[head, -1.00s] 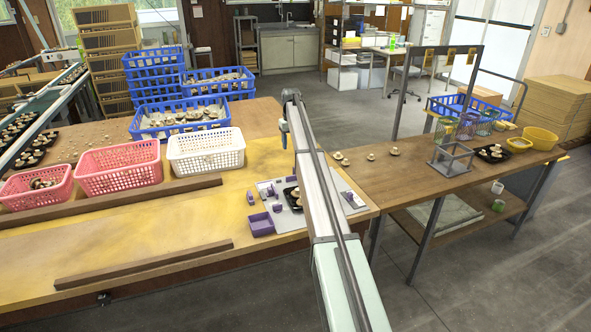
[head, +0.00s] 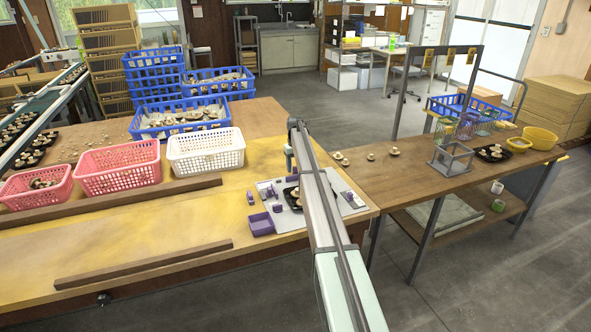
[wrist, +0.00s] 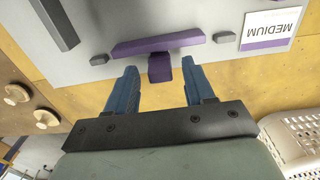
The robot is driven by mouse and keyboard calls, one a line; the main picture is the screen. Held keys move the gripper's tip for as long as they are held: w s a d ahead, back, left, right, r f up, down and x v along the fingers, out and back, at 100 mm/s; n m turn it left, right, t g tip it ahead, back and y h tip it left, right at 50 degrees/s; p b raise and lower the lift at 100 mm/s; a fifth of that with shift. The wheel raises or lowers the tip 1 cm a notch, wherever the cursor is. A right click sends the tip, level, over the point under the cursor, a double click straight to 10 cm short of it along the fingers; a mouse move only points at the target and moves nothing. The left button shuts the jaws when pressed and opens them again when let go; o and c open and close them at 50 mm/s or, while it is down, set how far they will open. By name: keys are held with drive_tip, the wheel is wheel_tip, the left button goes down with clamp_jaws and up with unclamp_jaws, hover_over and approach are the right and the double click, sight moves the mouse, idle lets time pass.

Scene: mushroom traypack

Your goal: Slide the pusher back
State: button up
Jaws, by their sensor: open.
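In the wrist view, the purple pusher (wrist: 158,44) lies on a grey board, a long bar with a short block-like handle (wrist: 160,70) on its near side. My gripper (wrist: 159,66) is open, its two blue fingers on either side of the handle with visible gaps; I cannot tell their height above it. In the head view, my gripper (head: 289,155) hangs over the far side of the grey board (head: 288,221). Several purple parts show there, including a block (head: 250,198); which one is the pusher I cannot tell, and my arm hides part of the board.
The board carries a "MEDIUM" label (wrist: 271,28), a dark bar (wrist: 57,22) and small dark stops. A white basket (head: 205,160) stands left of my gripper.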

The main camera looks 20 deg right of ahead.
drive_tip(key=shift+f, duration=0.8)
drive_tip(key=shift+c, duration=0.5)
clamp_jaws()
